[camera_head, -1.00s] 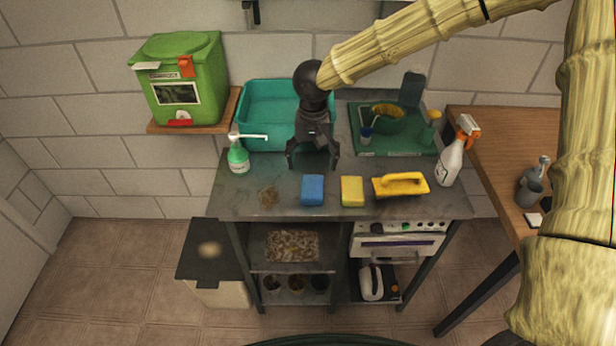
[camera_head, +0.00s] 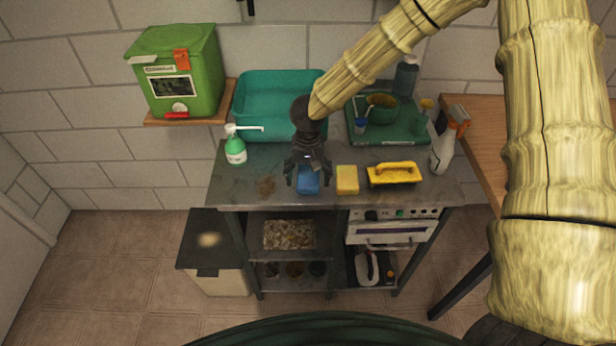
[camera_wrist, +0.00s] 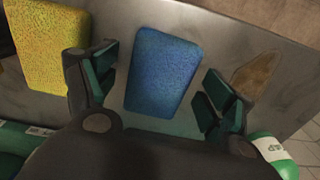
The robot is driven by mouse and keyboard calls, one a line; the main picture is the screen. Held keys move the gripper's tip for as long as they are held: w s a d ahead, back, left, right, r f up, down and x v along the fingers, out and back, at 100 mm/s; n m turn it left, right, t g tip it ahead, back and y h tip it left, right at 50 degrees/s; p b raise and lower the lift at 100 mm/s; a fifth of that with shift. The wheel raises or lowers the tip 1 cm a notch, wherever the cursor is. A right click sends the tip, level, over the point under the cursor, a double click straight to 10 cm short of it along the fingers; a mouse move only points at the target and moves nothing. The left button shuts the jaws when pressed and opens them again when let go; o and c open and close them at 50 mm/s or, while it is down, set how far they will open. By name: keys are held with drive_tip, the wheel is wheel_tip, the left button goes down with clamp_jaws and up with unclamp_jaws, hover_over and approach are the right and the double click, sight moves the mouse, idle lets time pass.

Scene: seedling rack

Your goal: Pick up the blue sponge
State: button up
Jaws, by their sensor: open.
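The blue sponge (camera_head: 308,181) lies on the grey metal worktop near its front edge. In the head view my gripper (camera_head: 307,180) is directly over it and hides part of it. In the wrist view the blue sponge (camera_wrist: 162,72) shows between the two fingers of my open gripper (camera_wrist: 160,95), with a gap on each side. The fingers do not appear to touch it.
A yellow sponge (camera_head: 347,180) lies close to the right, with a yellow-handled scrubber (camera_head: 394,174) beyond it. A soap bottle (camera_head: 236,150) stands at the left and a spray bottle (camera_head: 443,153) at the right. A teal basin (camera_head: 250,112) is behind.

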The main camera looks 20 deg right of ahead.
drive_tip(key=shift+s+f, duration=0.1)
drive_tip(key=shift+f, duration=0.15)
drive_tip(key=c, duration=0.8)
drive_tip(key=shift+r, duration=0.1)
